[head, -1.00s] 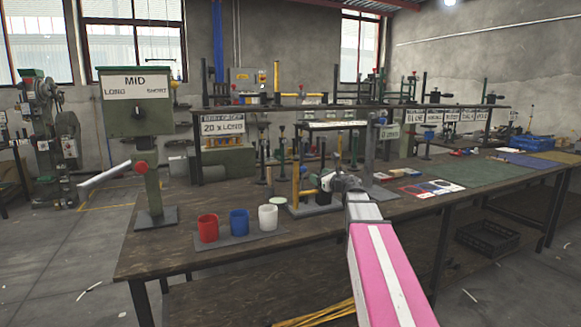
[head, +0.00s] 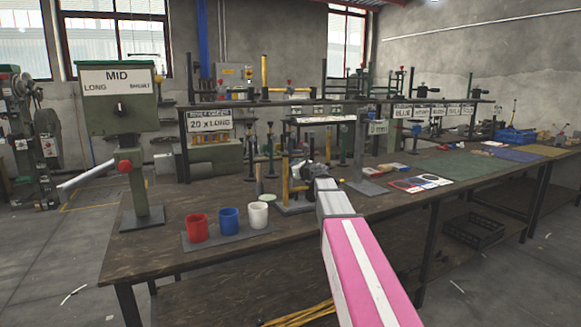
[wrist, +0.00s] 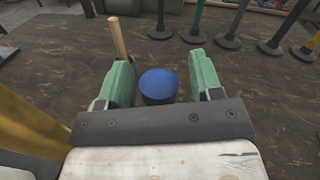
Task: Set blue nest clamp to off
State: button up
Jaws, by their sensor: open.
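My gripper (wrist: 158,88) is open, with its two green fingers apart. A round blue-topped piece (wrist: 158,83) shows between the fingers in the wrist view; its lower part is hidden by my gripper, and I cannot tell whether it touches a finger. In the head view my gripper (head: 312,172) is over the bench beside a fixture with a yellow post (head: 285,180). My arm and gripper hide part of that fixture. No label naming the blue nest clamp can be read on the piece.
A wooden handle (wrist: 117,38) stands just beyond the left finger. Red (head: 197,228), blue (head: 228,221) and white (head: 258,215) cups stand on a plate left of my gripper. A green press marked MID (head: 118,100) stands at the bench's left end. Several black-based posts stand behind.

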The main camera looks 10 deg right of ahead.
jog(key=shift+w+a, duration=0.25)
jog(key=shift+w, duration=0.2)
grip_shut()
